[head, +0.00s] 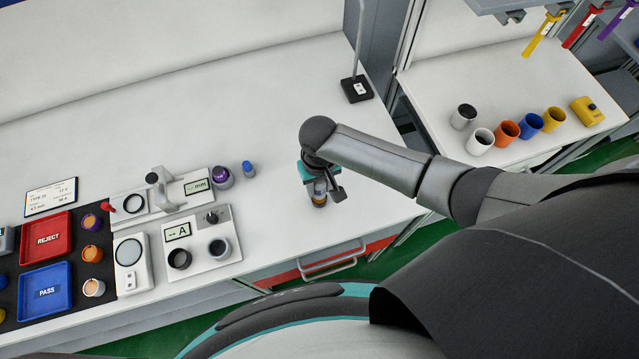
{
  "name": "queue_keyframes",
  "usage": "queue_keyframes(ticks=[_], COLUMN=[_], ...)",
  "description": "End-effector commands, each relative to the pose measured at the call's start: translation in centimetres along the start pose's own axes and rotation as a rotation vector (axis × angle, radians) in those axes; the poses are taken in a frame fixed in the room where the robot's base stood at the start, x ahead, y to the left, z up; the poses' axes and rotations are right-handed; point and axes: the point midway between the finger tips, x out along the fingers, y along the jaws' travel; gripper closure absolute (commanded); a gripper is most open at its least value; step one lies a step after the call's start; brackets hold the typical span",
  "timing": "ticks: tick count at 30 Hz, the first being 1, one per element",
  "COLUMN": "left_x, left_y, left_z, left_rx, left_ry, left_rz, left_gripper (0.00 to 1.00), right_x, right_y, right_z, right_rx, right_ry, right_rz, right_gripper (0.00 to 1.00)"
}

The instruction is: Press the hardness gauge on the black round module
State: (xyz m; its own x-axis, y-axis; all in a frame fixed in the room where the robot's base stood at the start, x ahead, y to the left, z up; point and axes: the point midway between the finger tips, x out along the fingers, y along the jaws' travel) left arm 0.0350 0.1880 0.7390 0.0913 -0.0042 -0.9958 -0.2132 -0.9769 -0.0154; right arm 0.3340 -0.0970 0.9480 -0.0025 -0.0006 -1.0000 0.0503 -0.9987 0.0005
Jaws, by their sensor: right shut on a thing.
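My right gripper (319,188) points down over the white bench and is shut on a small round thing (319,200) with an orange-brown lower part. The gripper hides most of it, and I cannot tell whether it touches the bench. To the left stands a pale hardness station (234,262) with a small display (177,232) reading "-- A" and a dark knob (211,218). On it are a black round piece (180,259) and a grey-rimmed round piece with a dark middle (219,249). I cannot tell which is the black module. My left gripper is out of view.
A thickness gauge (160,192), purple-topped cup (222,178) and blue bottle (248,169) stand behind the station. A black-based post (356,89) stands at the back right.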

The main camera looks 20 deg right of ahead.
Motion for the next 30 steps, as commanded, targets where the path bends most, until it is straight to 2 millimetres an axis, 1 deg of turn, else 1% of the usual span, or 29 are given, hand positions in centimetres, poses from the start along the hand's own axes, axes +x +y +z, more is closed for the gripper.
queue_keyframes(ticks=[10,21,30], left_x=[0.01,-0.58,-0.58], left_y=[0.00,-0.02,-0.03], left_z=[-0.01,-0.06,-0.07], left_rx=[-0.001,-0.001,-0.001], left_ry=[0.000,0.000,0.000], left_rz=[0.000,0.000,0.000], left_gripper=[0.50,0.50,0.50], right_x=[-0.03,-0.10,-0.01], right_y=[-0.03,-0.07,-0.03], right_z=[-0.04,-0.06,-0.07], right_rx=[0.000,-0.001,-0.001], right_ry=[0.001,0.002,0.002], right_rz=[-0.001,-0.001,-0.001], right_gripper=[1.00,1.00,1.00])
